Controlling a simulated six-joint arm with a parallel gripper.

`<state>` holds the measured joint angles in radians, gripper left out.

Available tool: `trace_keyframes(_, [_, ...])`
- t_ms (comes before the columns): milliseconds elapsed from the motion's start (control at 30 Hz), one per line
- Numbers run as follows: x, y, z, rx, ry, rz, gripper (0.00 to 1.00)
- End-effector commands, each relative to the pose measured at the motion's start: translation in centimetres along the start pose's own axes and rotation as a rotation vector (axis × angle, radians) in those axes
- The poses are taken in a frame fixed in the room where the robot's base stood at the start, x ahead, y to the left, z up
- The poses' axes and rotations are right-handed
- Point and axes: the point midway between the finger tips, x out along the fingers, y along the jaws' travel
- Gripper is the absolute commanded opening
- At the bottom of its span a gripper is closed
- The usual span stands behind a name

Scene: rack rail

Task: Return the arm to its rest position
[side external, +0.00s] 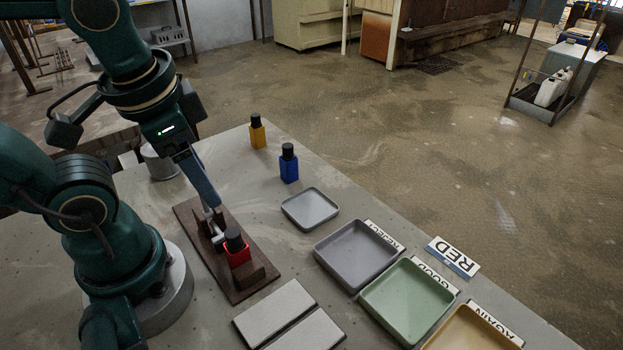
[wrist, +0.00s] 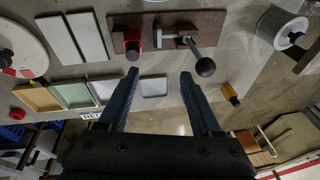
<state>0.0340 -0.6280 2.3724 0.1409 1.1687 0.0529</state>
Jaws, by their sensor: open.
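My gripper (side external: 213,203) is over the brown wooden fixture board (side external: 245,288), fingers pointing down. In the wrist view my gripper (wrist: 159,76) is open, with nothing between its two blue fingers. A red bottle with a black cap (side external: 238,253) stands on the board against a wooden block; it also shows in the wrist view (wrist: 132,44). Beside it is a metal clamp whose lever ends in a black ball knob (wrist: 205,67). The fingers appear apart from the bottle and knob. The side view partly hides the clamp behind the fingers.
A blue bottle (side external: 289,168) and a yellow bottle (side external: 257,135) stand at the back. A small grey tray (side external: 310,208), grey REJECT tray (side external: 355,257), green GOOD tray (side external: 408,302) and yellow AGAIN tray (side external: 470,335) look empty. A RED sign (side external: 453,257) and two pale pads (side external: 275,312) lie nearby.

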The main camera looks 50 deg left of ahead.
Motion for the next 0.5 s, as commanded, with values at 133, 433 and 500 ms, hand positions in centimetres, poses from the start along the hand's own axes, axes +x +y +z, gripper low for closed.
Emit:
trace_keyframes(133, [-0.2,1.2,-1.7,-0.11,0.182,0.062,0.66])
trace_keyframes(433, [-0.3,1.9,-3.5,-0.159,0.266,0.105,0.66])
trace_keyframes(500, [-0.3,1.9,-3.5,-0.159,0.265,0.104,0.66])
